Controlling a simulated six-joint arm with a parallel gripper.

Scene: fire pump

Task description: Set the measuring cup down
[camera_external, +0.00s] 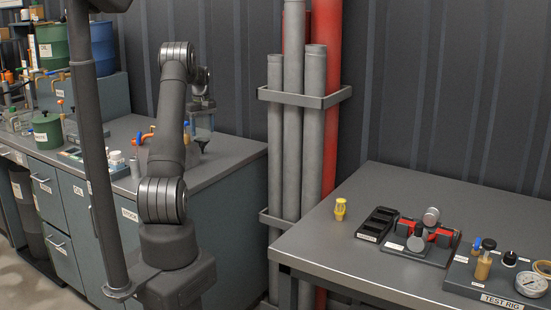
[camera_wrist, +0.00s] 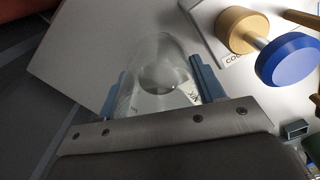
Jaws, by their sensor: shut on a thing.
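The measuring cup (camera_wrist: 152,58) is clear and see-through in the wrist view. It sits between the two blue fingers of my gripper (camera_wrist: 163,85), which is shut on it. In the external view my gripper (camera_external: 201,104) is over the right part of the left-hand bench, partly behind my arm. The cup (camera_external: 203,122) shows faintly below it. I cannot tell whether the cup touches the bench top.
A brass part with a blue knob (camera_wrist: 287,58) stands close to the right finger in the wrist view. An orange-handled fitting (camera_external: 144,138) and a green drum (camera_external: 47,130) are on the left bench (camera_external: 225,155). Grey pipes (camera_external: 292,130) stand between the benches.

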